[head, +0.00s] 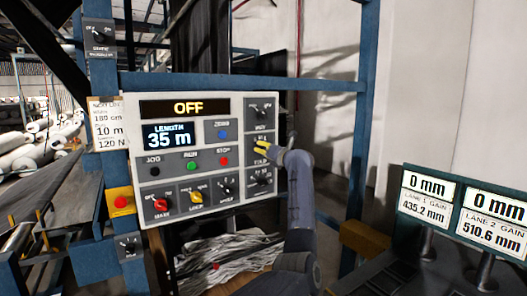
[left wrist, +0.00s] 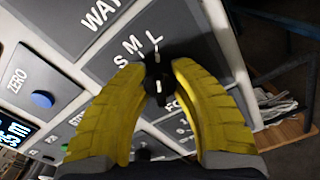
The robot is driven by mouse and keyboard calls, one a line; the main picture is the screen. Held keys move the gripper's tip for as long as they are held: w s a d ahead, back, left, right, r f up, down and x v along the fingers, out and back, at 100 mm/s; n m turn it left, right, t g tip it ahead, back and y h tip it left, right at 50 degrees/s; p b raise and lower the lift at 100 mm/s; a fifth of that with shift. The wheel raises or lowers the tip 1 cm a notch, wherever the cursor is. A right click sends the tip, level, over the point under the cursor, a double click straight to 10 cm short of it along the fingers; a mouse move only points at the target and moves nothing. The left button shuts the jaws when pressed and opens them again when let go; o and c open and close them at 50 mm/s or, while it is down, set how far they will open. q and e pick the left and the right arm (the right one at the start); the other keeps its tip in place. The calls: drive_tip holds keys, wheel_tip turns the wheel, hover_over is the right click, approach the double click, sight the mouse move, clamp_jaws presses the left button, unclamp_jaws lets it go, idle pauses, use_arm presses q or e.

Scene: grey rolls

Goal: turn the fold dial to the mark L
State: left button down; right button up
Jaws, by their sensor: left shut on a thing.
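The fold dial (left wrist: 153,75) is a small black knob with white marks on the control panel (head: 236,102). In the left wrist view the letters S, M and L (left wrist: 154,37) arc above it, and its white pointer line points up toward L. My left gripper (head: 262,146) has yellow fingers and is shut on the dial, one finger on each side. In the head view the fingers and wrist hide most of the dial. The label under it is partly covered; only its first letters show. My right gripper is not in view.
Another dial (head: 262,110) sits just above and one (head: 262,180) just below. Red, green and blue buttons and a red knob (head: 160,205) are on the panel's left part. The displays read OFF and 35 m. A blue frame post (head: 361,130) stands right of my arm.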

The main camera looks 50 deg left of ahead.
use_arm(q)
drive_tip(key=shift+r, duration=0.2)
drive_tip(key=c, duration=1)
unclamp_jaws()
drive_tip(key=shift+f, duration=0.1)
drive_tip(key=shift+o, duration=0.2)
drive_tip(key=shift+d, duration=0.15)
drive_tip(key=s+d, duration=0.1)
drive_tip(key=d, duration=1)
drive_tip(key=shift+s+d, duration=0.3)
drive_tip(key=shift+s, duration=0.1)
